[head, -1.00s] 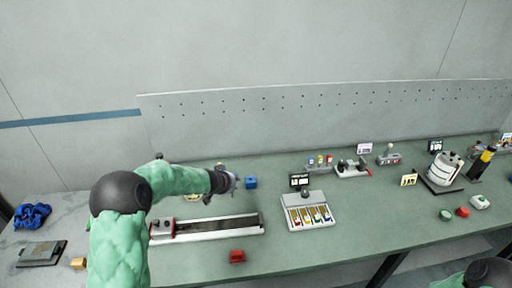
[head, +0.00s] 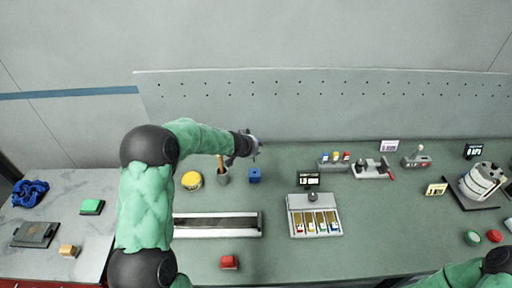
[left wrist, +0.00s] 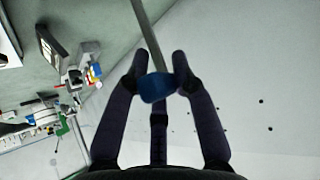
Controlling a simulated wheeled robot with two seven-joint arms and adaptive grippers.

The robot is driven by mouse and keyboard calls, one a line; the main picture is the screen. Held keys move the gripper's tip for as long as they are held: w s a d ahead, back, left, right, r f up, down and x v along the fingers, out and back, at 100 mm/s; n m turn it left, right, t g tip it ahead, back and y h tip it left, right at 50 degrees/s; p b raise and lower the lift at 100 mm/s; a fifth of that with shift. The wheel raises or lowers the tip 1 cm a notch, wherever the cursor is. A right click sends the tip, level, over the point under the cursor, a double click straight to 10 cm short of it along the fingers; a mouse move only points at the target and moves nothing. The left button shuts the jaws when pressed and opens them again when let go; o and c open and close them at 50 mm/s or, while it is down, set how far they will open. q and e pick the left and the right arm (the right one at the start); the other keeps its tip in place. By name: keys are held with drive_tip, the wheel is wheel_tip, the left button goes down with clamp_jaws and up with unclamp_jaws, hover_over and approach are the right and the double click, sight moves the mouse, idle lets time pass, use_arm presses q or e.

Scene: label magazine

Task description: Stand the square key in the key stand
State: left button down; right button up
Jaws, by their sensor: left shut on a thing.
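My left gripper (head: 254,147) is raised above the back of the green bench. In the left wrist view its fingers (left wrist: 158,72) are shut on a blue-headed piece (left wrist: 155,88) with a long grey shaft, likely the square key. The shaft leaves the top of that view, so its end is hidden; in the head view the key is too small to make out. A small blue block (head: 254,175) with a dark top stands on the bench below the gripper, apart from it. It may be the key stand, but I cannot tell. My right gripper is out of view.
A grey cup (head: 223,177) holding a wooden handle and a yellow round tin (head: 191,181) stand left of the block. A compartment tray (head: 316,232) stands to the right.

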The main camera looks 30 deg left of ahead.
use_arm(q)
wheel_tip(320, 180, down, 6)
drive_tip(key=b, duration=0.5)
drive_tip(key=shift+r+b, duration=0.1)
drive_tip(key=shift+b, duration=0.25)
drive_tip(key=shift+f+b, duration=2.35)
drive_tip(key=shift+f, duration=0.05)
idle(1.7)
drive_tip(key=c, duration=1)
unclamp_jaws()
drive_tip(key=shift+o, duration=0.2)
drive_tip(key=v, duration=0.7)
drive_tip(key=shift+s+r, duration=0.2)
